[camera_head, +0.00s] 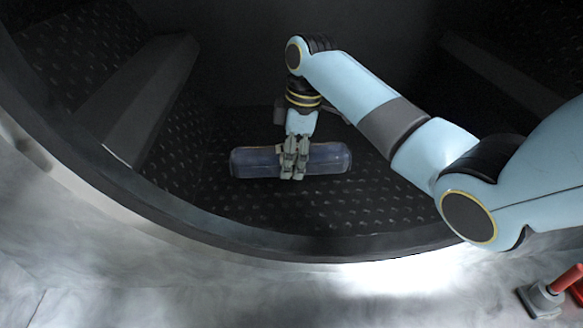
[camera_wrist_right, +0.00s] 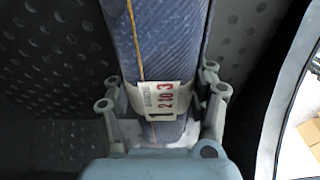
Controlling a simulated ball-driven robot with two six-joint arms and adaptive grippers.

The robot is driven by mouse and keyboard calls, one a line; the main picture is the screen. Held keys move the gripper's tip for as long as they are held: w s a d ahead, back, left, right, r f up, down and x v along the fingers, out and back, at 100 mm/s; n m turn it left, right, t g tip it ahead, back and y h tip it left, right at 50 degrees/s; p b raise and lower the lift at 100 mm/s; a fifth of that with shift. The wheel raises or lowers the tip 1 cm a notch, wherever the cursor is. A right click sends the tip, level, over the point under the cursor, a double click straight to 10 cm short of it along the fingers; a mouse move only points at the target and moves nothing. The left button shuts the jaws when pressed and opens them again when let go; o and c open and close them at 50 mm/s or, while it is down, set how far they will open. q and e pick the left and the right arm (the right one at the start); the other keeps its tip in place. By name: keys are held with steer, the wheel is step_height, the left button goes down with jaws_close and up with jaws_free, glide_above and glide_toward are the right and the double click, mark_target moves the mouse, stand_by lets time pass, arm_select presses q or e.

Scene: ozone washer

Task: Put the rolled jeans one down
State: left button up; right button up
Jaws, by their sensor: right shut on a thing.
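The rolled jeans (camera_head: 328,158) are a long blue roll, lying crosswise inside the dark washer drum (camera_head: 260,210). My right gripper (camera_head: 293,160) is shut around the middle of the roll. In the right wrist view the rolled jeans (camera_wrist_right: 165,45) show blue denim with an orange seam and a white paper tag with red and black print. The fingers of my right gripper (camera_wrist_right: 165,95) sit on both sides of the roll at the tag. The roll is close over the perforated drum floor; I cannot tell whether it touches. My left gripper is not in view.
The drum's round opening has a dark rim (camera_head: 300,246) in front of the roll. Sloped ribs (camera_head: 140,95) stand on the drum wall at left and right. A red-handled object (camera_head: 545,295) is outside at lower right. The perforated floor around the roll looks clear.

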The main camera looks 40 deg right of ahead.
mark_target(291, 185)
steer(key=shift+a+f, duration=0.2)
steer(key=shift+f, duration=1.85)
steer(key=o, duration=1.5)
steer(key=shift+f, duration=0.15)
steer(key=r, duration=0.4)
steer(key=d+r, duration=0.1)
steer(key=r, duration=0.3)
steer(key=s+r, duration=0.1)
steer(key=r, duration=0.3)
steer(key=shift+d+r+b, duration=0.1)
steer(key=shift+d+b, duration=0.15)
steer(key=shift+b, duration=0.15)
